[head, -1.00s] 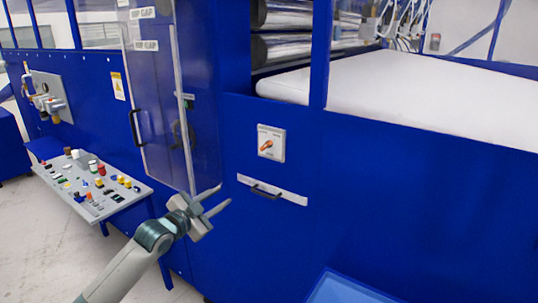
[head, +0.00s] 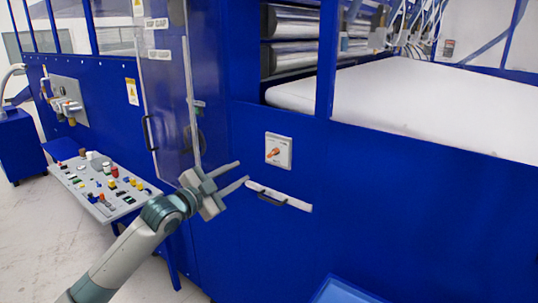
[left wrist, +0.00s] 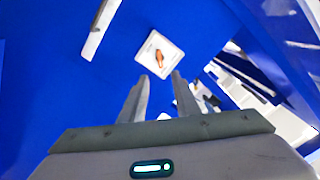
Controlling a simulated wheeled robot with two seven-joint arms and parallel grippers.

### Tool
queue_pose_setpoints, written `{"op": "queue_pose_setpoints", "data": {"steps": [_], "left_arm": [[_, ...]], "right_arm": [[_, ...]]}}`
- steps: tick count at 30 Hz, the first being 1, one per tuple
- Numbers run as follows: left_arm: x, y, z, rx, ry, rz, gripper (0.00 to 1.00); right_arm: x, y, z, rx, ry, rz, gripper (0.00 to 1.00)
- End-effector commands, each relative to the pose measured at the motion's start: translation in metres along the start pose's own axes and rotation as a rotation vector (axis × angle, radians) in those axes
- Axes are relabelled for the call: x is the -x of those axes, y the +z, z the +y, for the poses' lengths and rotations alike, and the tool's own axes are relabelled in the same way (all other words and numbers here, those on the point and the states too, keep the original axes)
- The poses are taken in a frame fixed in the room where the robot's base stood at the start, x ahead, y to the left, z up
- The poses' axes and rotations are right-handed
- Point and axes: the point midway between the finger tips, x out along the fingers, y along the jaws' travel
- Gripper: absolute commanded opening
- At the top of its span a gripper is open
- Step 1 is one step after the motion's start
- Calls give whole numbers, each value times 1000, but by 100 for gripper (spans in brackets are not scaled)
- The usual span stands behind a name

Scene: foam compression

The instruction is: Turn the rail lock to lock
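The rail lock appears as an orange knob (head: 273,152) on a light square plate (head: 287,157), fixed to the blue machine front in the head view. It also shows in the left wrist view as an orange knob (left wrist: 159,58) on a white plate (left wrist: 149,45), beyond the fingertips. My left gripper (head: 243,171) is open and empty, below and left of the plate, apart from it. Its two fingers also show in the left wrist view (left wrist: 159,82), spread with a gap between them. My right gripper is in neither view.
A drawer strip with a dark handle (head: 272,198) lies just below the plate. A clear door (head: 168,100) with a handle stands left of it. A control panel (head: 104,190) with several buttons juts out at left. A blue box (head: 345,291) is at the bottom.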

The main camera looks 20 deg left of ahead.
Motion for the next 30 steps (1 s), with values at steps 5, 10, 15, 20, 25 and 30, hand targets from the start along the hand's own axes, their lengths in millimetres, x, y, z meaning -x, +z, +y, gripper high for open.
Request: {"op": "queue_pose_setpoints", "data": {"steps": [5, 10, 15, 20, 25, 30], "left_arm": [[-27, -4, -3, 3, 0, 1, 29], [-57, -4, -3, 3, 0, 0, 29], [-85, -3, -3, 2, 1, -1, 29], [-110, -3, -2, 2, 1, -1, 29], [-133, -2, -2, 1, 1, -1, 29], [-148, -2, 0, 1, 1, 0, 29]], "right_arm": [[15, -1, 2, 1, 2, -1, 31], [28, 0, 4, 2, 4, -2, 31], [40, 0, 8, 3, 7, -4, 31], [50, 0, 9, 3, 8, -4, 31], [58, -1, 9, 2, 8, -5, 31], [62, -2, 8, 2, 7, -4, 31]]}}
